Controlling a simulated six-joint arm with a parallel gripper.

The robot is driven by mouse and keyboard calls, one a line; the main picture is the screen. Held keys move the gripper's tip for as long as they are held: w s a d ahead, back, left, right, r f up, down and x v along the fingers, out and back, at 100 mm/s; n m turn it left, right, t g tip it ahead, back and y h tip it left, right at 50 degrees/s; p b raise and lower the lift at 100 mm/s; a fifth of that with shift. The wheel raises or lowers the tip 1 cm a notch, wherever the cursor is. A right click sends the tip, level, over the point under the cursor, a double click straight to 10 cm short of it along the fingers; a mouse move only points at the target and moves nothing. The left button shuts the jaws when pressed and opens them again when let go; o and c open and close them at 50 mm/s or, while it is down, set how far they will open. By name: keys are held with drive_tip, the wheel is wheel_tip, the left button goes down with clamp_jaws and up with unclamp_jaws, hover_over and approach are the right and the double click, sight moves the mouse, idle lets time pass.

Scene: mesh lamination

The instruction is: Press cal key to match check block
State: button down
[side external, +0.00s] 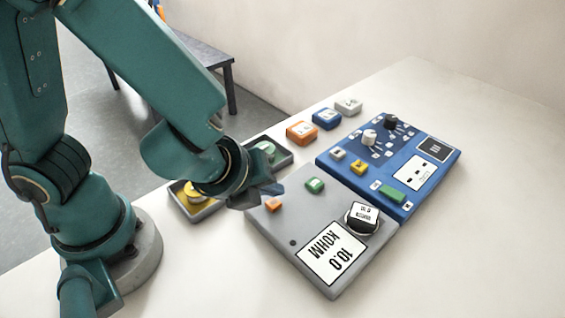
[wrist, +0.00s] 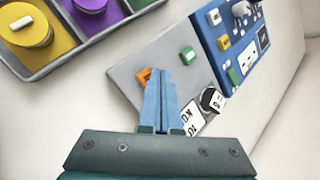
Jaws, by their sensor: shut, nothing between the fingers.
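A grey panel (side external: 290,233) lies on the table with a small orange key (side external: 273,205), a green key (side external: 315,185), a black round dial with a white label (side external: 362,217) and a white display reading 10.0 KOHM (side external: 331,252). I cannot read which key is cal or which block is check. My gripper (side external: 272,190) is shut and empty, low over the grey panel's left end. In the wrist view its blue fingers (wrist: 160,72) partly cover the orange key (wrist: 143,77); contact cannot be told.
The blue panel (side external: 405,160) with knobs, small keys and displays adjoins the grey panel. A dark tray (wrist: 55,69) holds yellow, purple and green round pieces beside my gripper; my wrist hides part of it in the side view. The table right of the panels is clear.

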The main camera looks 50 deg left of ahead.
sight(271, 205)
drive_tip(key=shift+r, duration=0.1)
drive_tip(key=shift+r, duration=2.45)
drive_tip(key=shift+a, duration=0.1)
drive_tip(key=s+a+r+n+y, duration=0.15)
drive_tip(key=a+r+n, duration=0.35)
drive_tip(key=a+n, duration=0.6)
drive_tip(key=s+d+n+g+h, duration=0.1)
drive_tip(key=s+d+n, duration=0.3)
drive_tip(key=n, duration=1)
drive_tip(key=shift+s+g+h, duration=0.3)
drive_tip(key=shift+s+h, duration=0.55)
drive_tip(key=shift+s, duration=0.4)
